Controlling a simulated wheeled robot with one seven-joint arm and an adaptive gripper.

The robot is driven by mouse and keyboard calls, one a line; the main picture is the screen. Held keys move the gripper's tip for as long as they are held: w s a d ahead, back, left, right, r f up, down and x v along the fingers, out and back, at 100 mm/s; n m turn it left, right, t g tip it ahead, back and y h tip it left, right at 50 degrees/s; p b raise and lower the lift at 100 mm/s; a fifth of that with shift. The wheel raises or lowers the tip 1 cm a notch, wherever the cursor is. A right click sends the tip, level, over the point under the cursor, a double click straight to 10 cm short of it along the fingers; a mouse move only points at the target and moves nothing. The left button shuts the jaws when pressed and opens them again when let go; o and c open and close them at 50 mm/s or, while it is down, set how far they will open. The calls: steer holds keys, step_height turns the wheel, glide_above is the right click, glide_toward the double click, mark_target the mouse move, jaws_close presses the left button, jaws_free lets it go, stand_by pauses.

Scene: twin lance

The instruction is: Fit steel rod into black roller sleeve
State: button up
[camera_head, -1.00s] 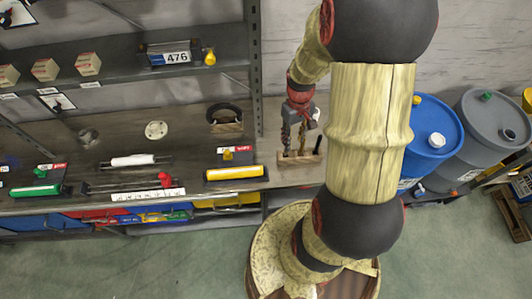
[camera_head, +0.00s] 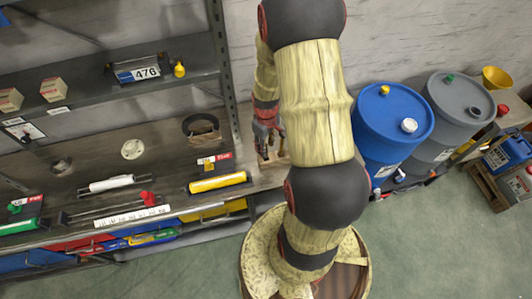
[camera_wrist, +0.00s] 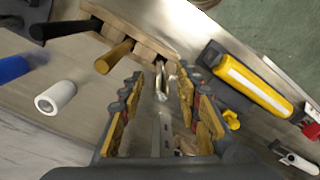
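My gripper (camera_wrist: 160,74) is open in the wrist view, its yellow-padded fingers apart. A slim silver metal piece, perhaps the steel rod (camera_wrist: 160,84), shows between the fingers in front of a wooden block (camera_wrist: 133,36); I cannot tell whether they touch it. A black cylinder (camera_wrist: 66,30) sticks out at the block's left side, with a yellow cylinder beside it; I cannot tell whether the black one is the roller sleeve. In the head view my gripper (camera_head: 267,147) is low over the bench's right end, where my arm hides most of the block.
A yellow roller (camera_head: 218,182) lies left of the gripper in the head view, with a white roller (camera_head: 110,184) further left. A shelf upright (camera_head: 224,70) stands close to my arm. A blue barrel (camera_head: 390,125) and a grey barrel (camera_head: 455,110) stand at right.

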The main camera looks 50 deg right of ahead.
steer(key=shift+f, duration=0.1)
steer(key=shift+c, duration=1.4)
jaws_close()
